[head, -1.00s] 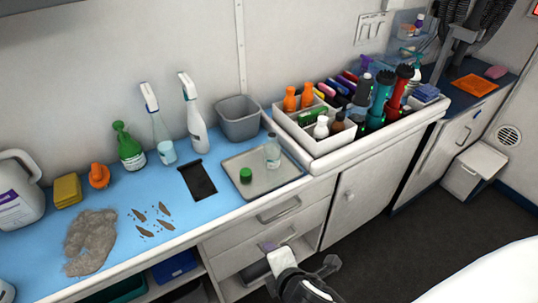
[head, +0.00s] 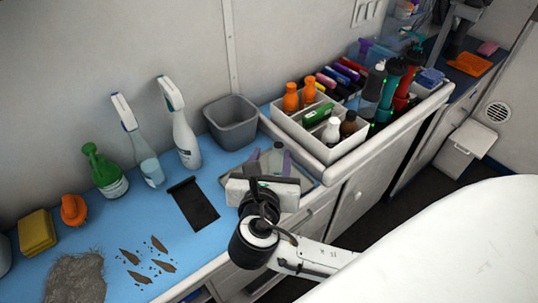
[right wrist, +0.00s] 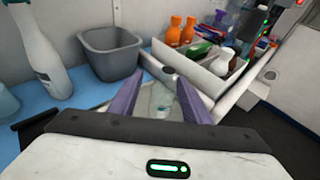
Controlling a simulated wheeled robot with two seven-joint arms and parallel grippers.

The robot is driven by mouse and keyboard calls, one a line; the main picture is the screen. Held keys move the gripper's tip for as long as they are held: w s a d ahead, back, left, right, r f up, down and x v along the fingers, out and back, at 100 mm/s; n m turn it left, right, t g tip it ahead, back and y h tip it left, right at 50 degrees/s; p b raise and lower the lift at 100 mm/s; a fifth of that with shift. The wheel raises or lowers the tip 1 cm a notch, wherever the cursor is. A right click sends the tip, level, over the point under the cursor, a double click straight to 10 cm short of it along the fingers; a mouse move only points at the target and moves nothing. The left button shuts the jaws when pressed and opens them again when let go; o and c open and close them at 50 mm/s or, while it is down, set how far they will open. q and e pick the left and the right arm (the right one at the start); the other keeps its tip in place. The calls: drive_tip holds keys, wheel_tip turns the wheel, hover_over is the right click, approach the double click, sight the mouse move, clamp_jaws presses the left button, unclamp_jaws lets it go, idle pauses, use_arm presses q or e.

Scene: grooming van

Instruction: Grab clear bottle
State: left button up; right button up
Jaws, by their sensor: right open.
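The clear bottle (head: 276,158) stands on the metal tray (head: 231,168), largely hidden behind my right gripper in the head view. In the right wrist view the clear bottle (right wrist: 161,98) shows between the two purple fingers. My right gripper (head: 270,158) is open over the tray, its fingers on either side of the bottle; I cannot tell whether they touch it. The gripper also shows in the right wrist view (right wrist: 160,85). The green cap seen earlier on the tray is hidden. My left gripper is not in view.
A grey bin (head: 232,122) stands behind the tray. A white caddy (head: 325,150) full of bottles is close on the right. Brown clumps (head: 148,258) lie on the blue counter.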

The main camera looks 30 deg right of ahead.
sight(280, 142)
drive_tip(key=shift+w+d+f, duration=0.3)
drive_tip(key=shift+w+d, duration=0.3)
drive_tip(key=shift+d, duration=0.3)
drive_tip(key=shift+w+d+f, duration=0.1)
drive_tip(key=shift+w+d, duration=0.1)
drive_tip(key=shift+w, duration=0.05)
drive_tip(key=x, duration=0.5)
drive_tip(key=shift+s+d, duration=0.25)
drive_tip(key=shift+d, duration=0.05)
drive_tip(key=shift+w+d, duration=0.1)
drive_tip(key=shift+w, duration=0.1)
drive_tip(key=c, duration=0.9)
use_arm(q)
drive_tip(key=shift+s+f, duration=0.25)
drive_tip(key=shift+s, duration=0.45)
use_arm(e)
drive_tip(key=shift+c, duration=0.8)
